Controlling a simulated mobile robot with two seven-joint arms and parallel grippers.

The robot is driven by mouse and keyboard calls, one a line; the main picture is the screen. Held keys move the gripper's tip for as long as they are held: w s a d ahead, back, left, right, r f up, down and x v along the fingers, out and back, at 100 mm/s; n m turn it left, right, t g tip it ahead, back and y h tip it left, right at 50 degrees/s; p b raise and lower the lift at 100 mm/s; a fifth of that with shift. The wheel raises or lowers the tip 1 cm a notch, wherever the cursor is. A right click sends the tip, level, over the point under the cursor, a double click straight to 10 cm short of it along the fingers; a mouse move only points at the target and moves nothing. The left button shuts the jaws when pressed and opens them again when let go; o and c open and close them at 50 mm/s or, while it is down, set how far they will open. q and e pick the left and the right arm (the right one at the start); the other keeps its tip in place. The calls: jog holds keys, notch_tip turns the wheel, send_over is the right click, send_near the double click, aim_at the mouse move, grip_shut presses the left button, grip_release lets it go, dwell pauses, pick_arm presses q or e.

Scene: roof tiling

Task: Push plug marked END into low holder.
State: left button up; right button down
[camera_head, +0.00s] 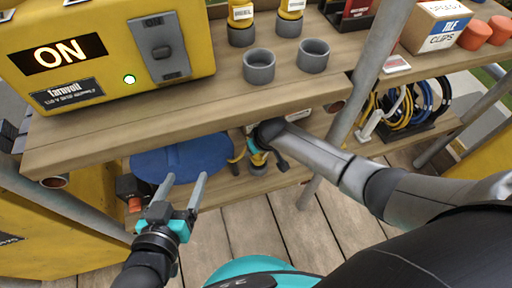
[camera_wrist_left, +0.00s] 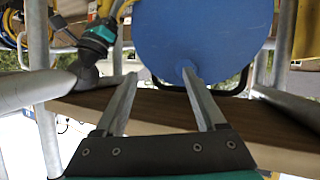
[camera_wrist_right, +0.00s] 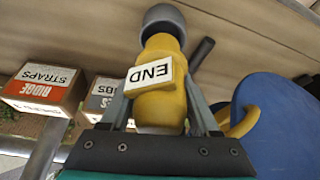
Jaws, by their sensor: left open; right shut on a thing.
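The plug marked END (camera_wrist_right: 160,95) is yellow with a white label. My right gripper (camera_wrist_right: 158,105) is shut around its body, one finger on each side. The plug's far end meets a dark grey round cup, the low holder (camera_wrist_right: 164,17); how deep it sits in it I cannot tell. In the head view the yellow plug (camera_head: 259,157) is partly hidden by my right gripper, over the lower shelf under the counter. My left gripper (camera_head: 186,180) is open and empty, its fingers pointing at the blue round thing.
The blue round thing (camera_head: 182,158) is beside the plug, under the wooden counter (camera_head: 190,110). Two empty grey holders (camera_head: 260,67) (camera_head: 313,56) stand on the counter beside a yellow ON box (camera_head: 110,50). A metal pole (camera_head: 358,95) stands near my right arm. Boxes (camera_wrist_right: 45,88) show in the right wrist view.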

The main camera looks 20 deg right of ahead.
jog(key=shift+c, duration=2)
grip_release()
